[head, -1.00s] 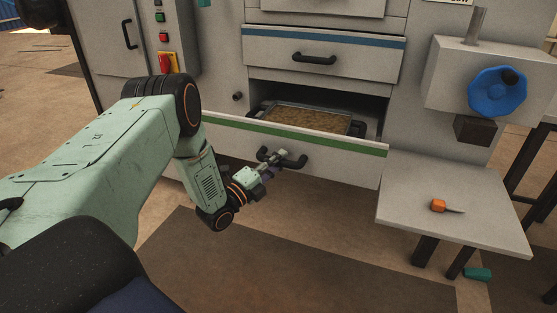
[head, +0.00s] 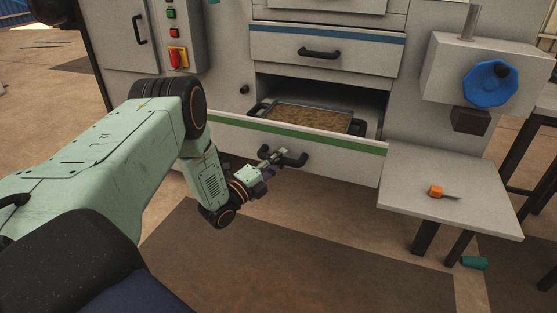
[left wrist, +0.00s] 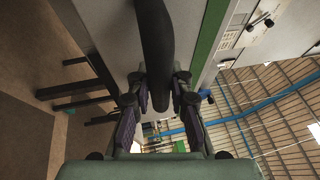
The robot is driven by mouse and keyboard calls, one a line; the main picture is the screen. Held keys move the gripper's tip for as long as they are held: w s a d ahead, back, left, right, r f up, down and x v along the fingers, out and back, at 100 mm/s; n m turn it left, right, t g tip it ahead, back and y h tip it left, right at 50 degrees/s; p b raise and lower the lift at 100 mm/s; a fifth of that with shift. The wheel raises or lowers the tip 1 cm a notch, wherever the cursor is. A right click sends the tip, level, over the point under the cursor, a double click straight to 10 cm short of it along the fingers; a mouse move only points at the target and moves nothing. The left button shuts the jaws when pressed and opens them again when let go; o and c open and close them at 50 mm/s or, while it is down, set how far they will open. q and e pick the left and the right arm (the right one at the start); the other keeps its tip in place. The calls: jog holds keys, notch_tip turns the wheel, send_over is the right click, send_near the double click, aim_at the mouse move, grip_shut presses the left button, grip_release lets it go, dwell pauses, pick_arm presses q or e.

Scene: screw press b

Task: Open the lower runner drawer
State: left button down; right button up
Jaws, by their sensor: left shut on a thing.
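The lower runner drawer (head: 330,162), white with a green stripe along its top edge, stands pulled out from the machine. A tray (head: 305,118) with brownish contents shows in the opening behind its front. My left gripper (head: 272,157) is shut on the drawer's black handle (head: 296,159), near the handle's left end. In the left wrist view the dark handle bar (left wrist: 157,50) runs between the two fingers of the gripper (left wrist: 160,95). My right gripper is in neither view.
The blue-striped drawer (head: 325,52) above is closed. A side shelf (head: 480,205) at right holds an orange-handled tool (head: 436,191). A blue handwheel (head: 491,84) sits above it. A teal object (head: 474,262) lies on the floor near the shelf's leg. Floor before the drawer is clear.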

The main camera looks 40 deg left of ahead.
pick_arm(q)
jog(key=c, duration=1.4)
grip_release()
jog(key=shift+w+a, duration=0.1)
jog(key=shift+o, duration=1)
jog(key=shift+s+f, duration=0.1)
jog(key=shift+s, duration=0.2)
jog(key=v, duration=0.7)
jog(key=shift+s, duration=0.25)
jog(key=shift+a, duration=0.1)
